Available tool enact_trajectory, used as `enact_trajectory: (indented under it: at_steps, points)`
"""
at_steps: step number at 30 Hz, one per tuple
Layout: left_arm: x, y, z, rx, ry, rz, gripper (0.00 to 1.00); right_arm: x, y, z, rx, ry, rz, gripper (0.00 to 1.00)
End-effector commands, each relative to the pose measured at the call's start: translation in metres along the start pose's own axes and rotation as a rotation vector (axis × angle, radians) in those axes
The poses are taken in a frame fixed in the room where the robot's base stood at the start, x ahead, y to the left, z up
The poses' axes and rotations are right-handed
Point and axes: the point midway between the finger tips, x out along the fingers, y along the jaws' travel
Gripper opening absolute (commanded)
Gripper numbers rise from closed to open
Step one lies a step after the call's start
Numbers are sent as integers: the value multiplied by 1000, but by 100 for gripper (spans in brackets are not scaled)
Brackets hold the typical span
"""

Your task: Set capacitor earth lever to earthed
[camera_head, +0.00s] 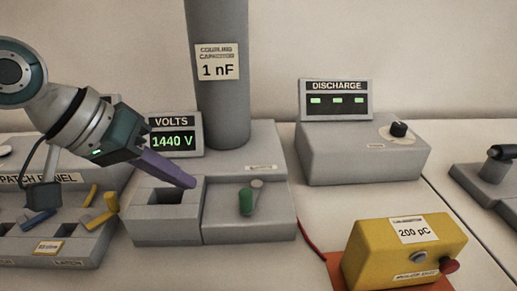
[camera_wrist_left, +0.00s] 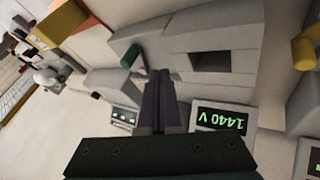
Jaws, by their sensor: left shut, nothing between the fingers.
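The capacitor earth lever appears to be the green-handled lever (camera_head: 246,201) on the low grey block in front of the tall coupling capacitor column (camera_head: 222,100). Its green handle leans down toward the front, beside a pale round stub. In the left wrist view the green handle (camera_wrist_left: 130,56) shows just left of the fingertips. My left gripper (camera_head: 188,182) comes in from the left, its purple fingers shut and empty, tips left of and slightly above the lever, apart from it. In the left wrist view the closed fingers (camera_wrist_left: 160,75) point toward the grey block. My right gripper is not in view.
A grey block with a square socket (camera_head: 168,196) lies under my fingers. The volts display (camera_head: 172,140) reads 1440 V. A discharge box with a black knob (camera_head: 398,130) stands right. A yellow 200 pC box (camera_head: 390,250) is front right. The patch panel (camera_head: 80,243) is left.

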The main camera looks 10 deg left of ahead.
Motion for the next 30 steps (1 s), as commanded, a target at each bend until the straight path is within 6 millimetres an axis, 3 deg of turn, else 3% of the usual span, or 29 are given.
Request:
enact_trajectory:
  at_steps: [5,6,12,30]
  points:
    - [39,0,1,0,-1,1,0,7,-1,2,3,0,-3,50]
    - [38,11,-1,4,-1,4,0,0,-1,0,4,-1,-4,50]
    - [49,31,0,3,-1,0,0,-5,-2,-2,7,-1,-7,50]
    - [52,36,0,-8,5,-6,0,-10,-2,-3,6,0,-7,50]
